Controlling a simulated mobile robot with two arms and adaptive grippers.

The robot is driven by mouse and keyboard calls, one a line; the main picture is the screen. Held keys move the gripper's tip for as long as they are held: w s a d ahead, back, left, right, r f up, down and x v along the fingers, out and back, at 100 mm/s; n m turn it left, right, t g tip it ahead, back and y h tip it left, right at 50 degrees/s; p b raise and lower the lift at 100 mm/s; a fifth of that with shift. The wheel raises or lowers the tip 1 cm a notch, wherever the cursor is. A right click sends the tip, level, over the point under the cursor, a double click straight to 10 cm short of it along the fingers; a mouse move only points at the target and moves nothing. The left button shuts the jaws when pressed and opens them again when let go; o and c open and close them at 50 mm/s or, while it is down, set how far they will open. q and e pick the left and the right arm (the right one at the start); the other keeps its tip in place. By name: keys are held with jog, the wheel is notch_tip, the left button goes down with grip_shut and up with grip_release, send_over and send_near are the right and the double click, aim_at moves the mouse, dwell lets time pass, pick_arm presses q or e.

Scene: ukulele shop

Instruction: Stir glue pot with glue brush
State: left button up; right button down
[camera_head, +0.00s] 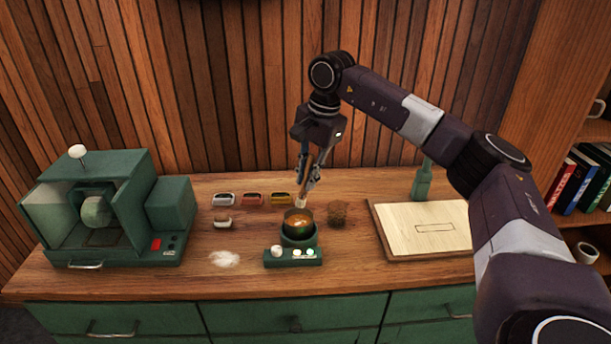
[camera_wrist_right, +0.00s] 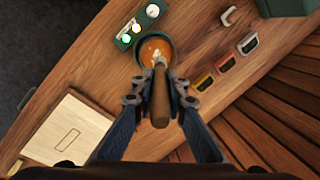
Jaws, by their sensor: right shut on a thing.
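The glue pot (camera_head: 298,223) is a dark round pot with orange-brown glue inside. It stands upright on a green base with a dial and lit buttons (camera_head: 293,257), near the middle of the bench. It also shows in the right wrist view (camera_wrist_right: 143,45). My right gripper (camera_head: 307,174) is above the pot, shut on the glue brush (camera_wrist_right: 160,96), which has a brown handle. The brush points down, slightly tilted. Its pale tip (camera_head: 300,202) is over the pot's opening; I cannot tell if it touches the glue. My left gripper is not in view.
A brown rough clump (camera_head: 338,214) sits close right of the pot. Small grey, red and yellow trays (camera_head: 251,199) lie behind left. White powder (camera_head: 224,259) lies left. A green machine (camera_head: 110,215) stands far left, a pale board (camera_head: 425,229) right. The front right bench is clear.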

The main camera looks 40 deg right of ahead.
jog(key=shift+s+d+f+b, duration=0.15)
jog(key=shift+f+b, duration=0.4)
jog(key=shift+f, duration=0.35)
jog(key=f+b, duration=0.1)
jog(key=f, duration=0.1)
jog(key=f+b, duration=0.2)
jog(key=f, duration=0.1)
jog(key=shift+w+f, duration=0.35)
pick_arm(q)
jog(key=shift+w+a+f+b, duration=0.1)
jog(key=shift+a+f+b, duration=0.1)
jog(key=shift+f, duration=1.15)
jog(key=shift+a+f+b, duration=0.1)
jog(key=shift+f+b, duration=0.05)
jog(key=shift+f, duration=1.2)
pick_arm(e)
jog(key=shift+w+a+f, duration=0.15)
jog(key=shift+a+f, duration=0.15)
jog(key=shift+f, duration=0.5)
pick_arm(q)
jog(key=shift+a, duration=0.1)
